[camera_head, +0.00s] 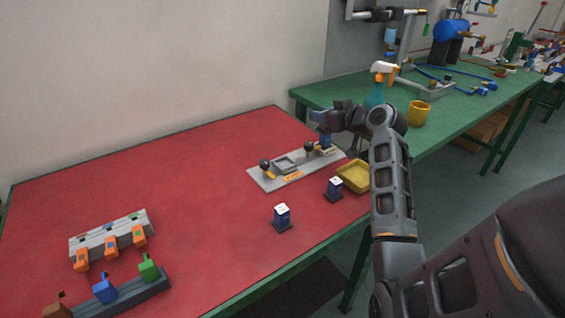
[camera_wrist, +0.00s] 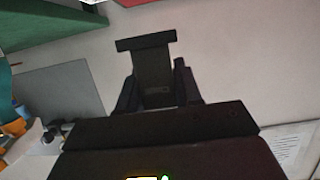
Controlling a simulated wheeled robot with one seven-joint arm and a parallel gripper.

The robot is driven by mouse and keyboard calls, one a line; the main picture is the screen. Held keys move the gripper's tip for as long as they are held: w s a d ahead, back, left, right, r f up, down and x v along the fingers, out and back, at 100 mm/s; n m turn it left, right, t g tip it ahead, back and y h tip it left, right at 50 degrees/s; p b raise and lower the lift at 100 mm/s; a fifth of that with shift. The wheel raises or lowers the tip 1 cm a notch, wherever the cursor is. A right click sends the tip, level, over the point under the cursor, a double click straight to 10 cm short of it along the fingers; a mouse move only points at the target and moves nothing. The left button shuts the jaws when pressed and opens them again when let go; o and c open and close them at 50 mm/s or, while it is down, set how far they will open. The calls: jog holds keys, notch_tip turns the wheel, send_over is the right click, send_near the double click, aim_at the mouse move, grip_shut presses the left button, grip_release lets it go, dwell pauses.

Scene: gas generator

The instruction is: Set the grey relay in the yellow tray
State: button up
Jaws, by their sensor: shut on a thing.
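The yellow tray (camera_head: 355,177) lies at the right edge of the red table, just right of a grey board. Its visible inside looks empty. My gripper (camera_head: 325,124) is over the far right end of that board, behind the tray in the head view. It is shut on a small dark blue block (camera_head: 326,141), largely hidden by the gripper; I cannot tell if this is the grey relay.
The grey board (camera_head: 268,180) carries black knobs and a square recess. A grey rack with orange clips (camera_head: 110,236) and a dark strip with coloured pieces (camera_head: 130,292) are at left. A yellow cup (camera_head: 419,113) and spray bottle (camera_head: 378,90) stand on the green table. The red table's middle is clear.

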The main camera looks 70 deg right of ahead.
jog(key=w+a+f, duration=0.1)
jog(key=w+f, duration=0.1)
jog(key=w, duration=0.1)
jog(key=w+a+f+p, duration=0.1)
jog(key=w+a+f, duration=0.1)
jog(key=w, duration=0.1)
jog(key=w+a+f+p, duration=0.1)
jog(key=w+a+f, duration=0.1)
jog(key=w+f, duration=0.1)
jog(key=shift+w+a, duration=0.25)
jog(key=shift+w, duration=0.35)
jog(key=shift+f, duration=1.8)
jog(key=o, duration=1.1)
jog(key=shift+c, duration=0.2)
